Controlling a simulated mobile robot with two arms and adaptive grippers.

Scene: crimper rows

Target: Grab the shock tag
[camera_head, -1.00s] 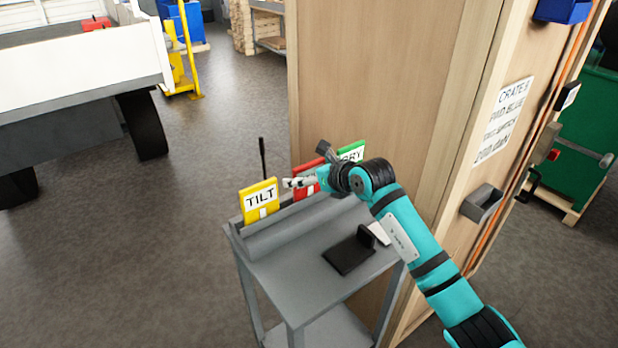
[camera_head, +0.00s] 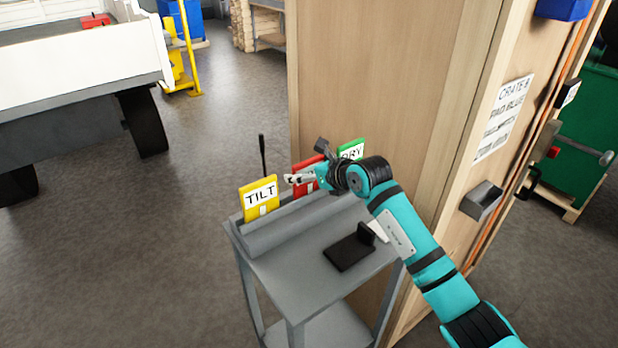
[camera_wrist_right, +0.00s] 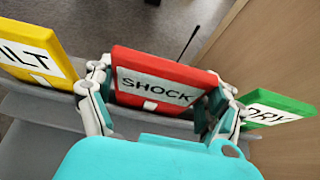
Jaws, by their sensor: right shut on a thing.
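The red shock tag (camera_wrist_right: 160,77) stands upright in the right wrist view, its white label reading SHOCK. My right gripper (camera_wrist_right: 160,100) has a finger at each side edge of it and is shut on it. In the head view the red tag (camera_head: 306,168) shows partly behind my right gripper (camera_head: 302,180), between the yellow TILT tag (camera_head: 260,200) and the green DRY tag (camera_head: 351,151). The tag's lower edge is at the grey rack (camera_head: 285,225). My left gripper is not in view.
The rack sits on a grey stand (camera_head: 300,285) with a black bracket (camera_head: 348,252) on its top. A large wooden crate (camera_head: 385,75) rises close behind the stand. A thin black rod (camera_head: 262,152) stands behind the TILT tag. Open floor (camera_head: 130,270) lies to the left.

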